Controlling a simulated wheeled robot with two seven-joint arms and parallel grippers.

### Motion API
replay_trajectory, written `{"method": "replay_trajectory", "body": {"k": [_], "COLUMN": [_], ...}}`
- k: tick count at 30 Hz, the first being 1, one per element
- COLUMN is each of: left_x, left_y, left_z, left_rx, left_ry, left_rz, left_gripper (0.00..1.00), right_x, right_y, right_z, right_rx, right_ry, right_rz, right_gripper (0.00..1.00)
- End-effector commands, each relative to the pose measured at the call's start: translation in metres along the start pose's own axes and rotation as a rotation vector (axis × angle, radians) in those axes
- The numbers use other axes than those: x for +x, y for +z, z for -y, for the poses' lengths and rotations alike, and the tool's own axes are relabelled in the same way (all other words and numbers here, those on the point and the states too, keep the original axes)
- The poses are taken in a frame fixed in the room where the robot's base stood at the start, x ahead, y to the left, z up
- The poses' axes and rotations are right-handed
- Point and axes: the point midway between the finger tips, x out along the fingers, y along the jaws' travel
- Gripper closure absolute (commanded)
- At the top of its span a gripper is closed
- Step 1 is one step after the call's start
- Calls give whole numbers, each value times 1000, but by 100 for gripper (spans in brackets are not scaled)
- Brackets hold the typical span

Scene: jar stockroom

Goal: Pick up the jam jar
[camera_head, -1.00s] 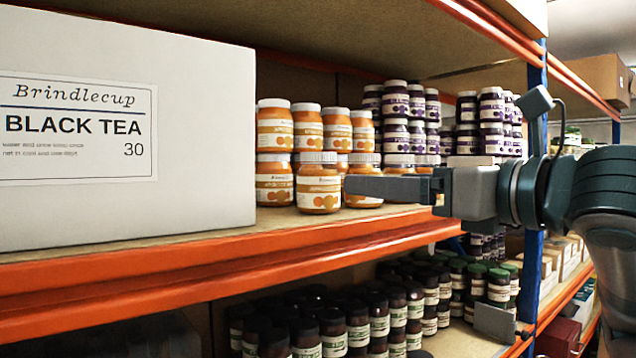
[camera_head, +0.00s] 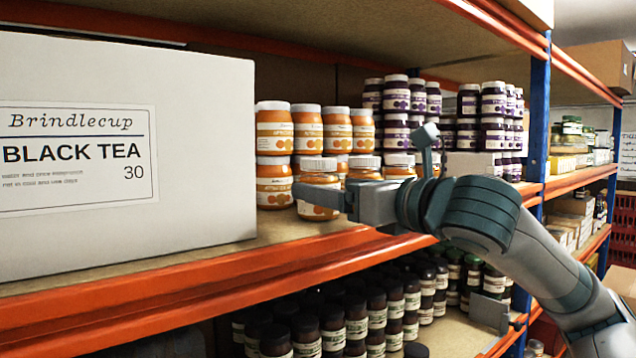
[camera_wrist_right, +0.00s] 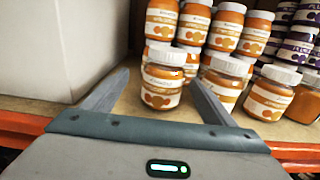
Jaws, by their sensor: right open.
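An orange jam jar (camera_head: 318,177) with a white lid and cream label stands upright at the front of a group of like jars on the upper shelf. My right gripper (camera_head: 325,193) is at the jar, with a grey finger crossing in front of its middle and hiding part of the label. In the right wrist view, the jar (camera_wrist_right: 161,83) stands between the two spread fingers of the right gripper (camera_wrist_right: 160,79), with gaps visible on both sides. The right gripper is open and holds nothing. My left gripper is not in view.
A large white Black Tea box (camera_head: 120,140) stands left of the jars. More orange jars (camera_head: 306,125) are stacked behind, with purple-label jars (camera_head: 396,97) to their right. The orange shelf edge (camera_head: 200,275) runs in front. Dark jars (camera_head: 357,320) fill the shelf below.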

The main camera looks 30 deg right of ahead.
Motion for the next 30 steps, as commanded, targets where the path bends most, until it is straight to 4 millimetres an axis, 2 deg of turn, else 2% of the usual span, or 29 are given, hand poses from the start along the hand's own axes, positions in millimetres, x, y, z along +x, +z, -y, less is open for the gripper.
{"method": "replay_trajectory", "body": {"k": [14, 24, 30], "left_x": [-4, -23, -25], "left_y": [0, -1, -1], "left_z": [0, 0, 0], "left_rx": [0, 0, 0], "left_ry": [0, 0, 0], "left_rz": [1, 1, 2], "left_gripper": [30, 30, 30], "right_x": [7, 44, 54], "right_y": [1, 5, 4], "right_z": [1, 7, 8], "right_rx": [0, 1, -1], "right_ry": [1, 2, 0], "right_rz": [-2, -2, 0], "right_gripper": [21, 21, 21]}}
